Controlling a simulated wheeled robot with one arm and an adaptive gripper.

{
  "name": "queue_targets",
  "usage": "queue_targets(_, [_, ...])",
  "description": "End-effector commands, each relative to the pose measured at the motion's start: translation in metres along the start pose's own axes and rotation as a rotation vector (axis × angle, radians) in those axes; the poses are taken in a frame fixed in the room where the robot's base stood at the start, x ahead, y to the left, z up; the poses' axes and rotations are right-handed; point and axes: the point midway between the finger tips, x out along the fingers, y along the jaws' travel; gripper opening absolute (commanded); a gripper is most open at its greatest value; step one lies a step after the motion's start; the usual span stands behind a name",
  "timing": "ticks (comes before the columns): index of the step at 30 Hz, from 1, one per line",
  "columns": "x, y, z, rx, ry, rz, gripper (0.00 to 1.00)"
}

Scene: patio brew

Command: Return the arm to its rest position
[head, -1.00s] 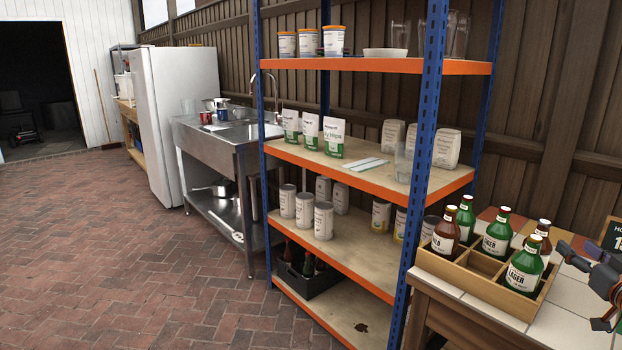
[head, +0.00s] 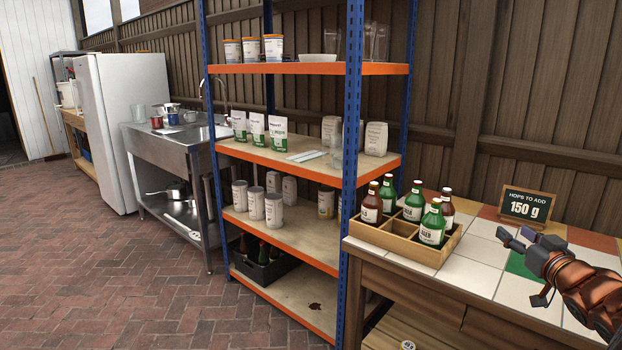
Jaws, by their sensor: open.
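My gripper (head: 521,267) is at the right of the head view, over the tiled table (head: 472,279). Its fingers are spread and nothing shows between them. My arm (head: 590,296) comes in from the right edge. The gripper is right of a wooden crate (head: 400,246) holding brown and green bottles, with bare tiles between them. It is in front of a small chalkboard sign (head: 526,204) that reads "HOPS TO ADD 150 g". Whether the gripper touches the table cannot be told.
A blue and orange shelf (head: 300,166) with bags, tins and tubs stands left of the table. A steel sink (head: 178,135) and a white fridge (head: 126,130) stand further left. The brick floor (head: 110,270) at the left is clear.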

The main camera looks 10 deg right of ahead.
Motion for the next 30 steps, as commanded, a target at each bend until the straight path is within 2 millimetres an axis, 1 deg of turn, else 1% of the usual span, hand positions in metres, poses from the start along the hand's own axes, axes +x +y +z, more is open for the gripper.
queue_targets(3, [0.008, -0.007, 0.005, -0.011, -0.032, 0.014, 0.55])
queue_targets(14, [0.025, -0.024, 0.02, -0.052, -0.169, 0.11, 0.55])
queue_targets(17, [0.028, -0.033, 0.029, -0.064, -0.235, 0.148, 0.55])
queue_targets(20, [0.028, -0.048, 0.041, -0.079, -0.323, 0.188, 0.55])
queue_targets(25, [0.014, -0.082, 0.067, -0.091, -0.503, 0.247, 0.55])
queue_targets(29, [-0.007, -0.114, 0.089, -0.095, -0.653, 0.268, 0.55])
queue_targets(30, [-0.016, -0.125, 0.096, -0.096, -0.701, 0.269, 0.55])
